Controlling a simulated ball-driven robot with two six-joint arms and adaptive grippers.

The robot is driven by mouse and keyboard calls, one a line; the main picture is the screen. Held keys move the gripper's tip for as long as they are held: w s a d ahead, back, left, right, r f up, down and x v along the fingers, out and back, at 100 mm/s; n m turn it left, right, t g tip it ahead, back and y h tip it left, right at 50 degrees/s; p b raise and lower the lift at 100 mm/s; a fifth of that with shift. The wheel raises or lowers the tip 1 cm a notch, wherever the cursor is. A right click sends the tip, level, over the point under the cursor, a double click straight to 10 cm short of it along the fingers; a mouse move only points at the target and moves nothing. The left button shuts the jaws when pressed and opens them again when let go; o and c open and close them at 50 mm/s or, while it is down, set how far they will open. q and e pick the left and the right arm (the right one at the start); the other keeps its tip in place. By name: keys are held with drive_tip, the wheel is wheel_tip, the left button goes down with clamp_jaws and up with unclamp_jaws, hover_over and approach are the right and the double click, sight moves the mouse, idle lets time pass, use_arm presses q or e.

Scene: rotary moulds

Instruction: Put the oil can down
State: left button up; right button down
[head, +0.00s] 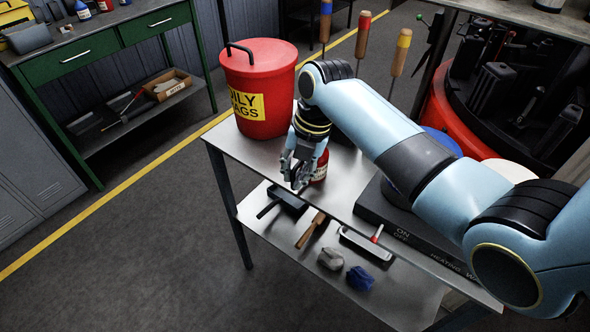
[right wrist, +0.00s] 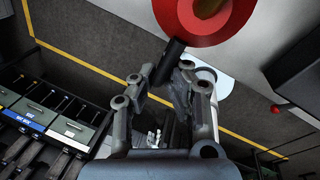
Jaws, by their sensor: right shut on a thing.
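The oil can (head: 320,168) is a small red can with a pale label. In the head view it is partly hidden behind my right gripper (head: 299,178), at the bench top (head: 345,203). In the right wrist view the can's round red top (right wrist: 238,22) shows at the upper edge. A dark bar-like handle runs from it to between the fingertips of my right gripper (right wrist: 178,72), which is shut on it. The can looks about upright; I cannot tell whether its base touches the bench top. My left gripper is not in view.
A red oily-rags bin (head: 262,70) stands on the bench, behind and left of the can. A dark heating box (head: 385,222) lies to the right. Tools and cloths lie on the lower shelf (head: 300,263). Some bench top between is bare.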

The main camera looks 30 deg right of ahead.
drive_tip(key=c, duration=1.4)
unclamp_jaws()
drive_tip(key=v, duration=1.2)
drive_tip(key=shift+b, duration=0.3)
drive_tip(key=shift+a+f, duration=0.1)
